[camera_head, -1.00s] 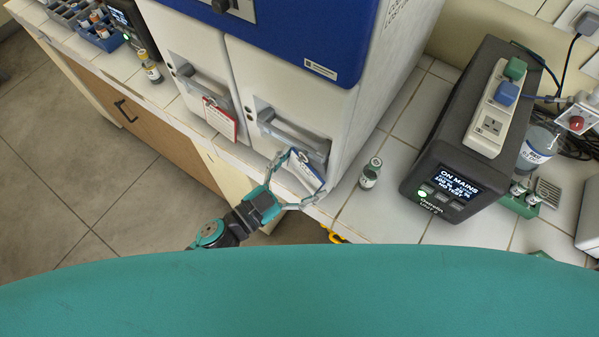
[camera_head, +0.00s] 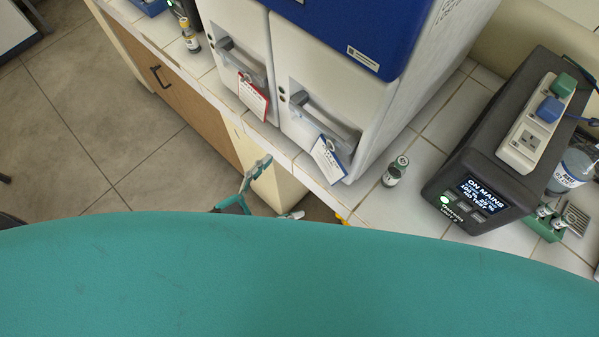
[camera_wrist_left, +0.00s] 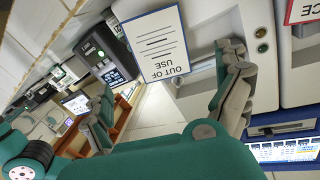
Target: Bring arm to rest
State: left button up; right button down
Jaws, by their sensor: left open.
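My left gripper (camera_head: 277,188) is low in front of the counter's front edge in the head view, partly hidden behind my own teal body. Its two fingers are spread and nothing is between them. In the left wrist view the open gripper (camera_wrist_left: 168,102) shows both fingers apart, with the blue-edged "OUT OF USE" tag (camera_wrist_left: 155,42) beyond them. In the head view that tag (camera_head: 328,160) hangs at the right door handle (camera_head: 325,122) of the incubator, clear of the gripper. My right gripper is not in view.
A red-edged tag (camera_head: 252,96) hangs at the left door handle (camera_head: 238,60). A small vial (camera_head: 395,171) stands on the tiled counter between the incubator and a dark power unit (camera_head: 480,190). Open floor (camera_head: 90,130) lies to the left.

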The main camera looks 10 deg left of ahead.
pick_arm(q)
jog(key=shift+s+a, duration=0.3)
jog(key=shift+a, duration=0.1)
jog(key=a+f+n+g+y+b, duration=0.1)
jog(key=a+f+n+y, duration=0.5)
jog(key=f, duration=0.9)
jog(key=a+f+n+y+b, duration=0.15)
jog(key=a+f+y, duration=0.4)
jog(key=f, duration=0.95)
jog(key=s+a+f+n+g+y+b, duration=0.1)
jog(key=s+a+f+g, duration=0.2)
jog(key=s+f, duration=0.3)
jog(key=s+a+f+n+g+y+b, duration=0.15)
jog(key=s+f, duration=0.25)
jog(key=f, duration=0.5)
jog(key=s+f+g, duration=0.5)
jog(key=s, duration=0.7)
jog(key=shift+d+f+n, duration=0.25)
jog(key=shift+f+n, duration=0.05)
jog(key=shift+f, duration=0.05)
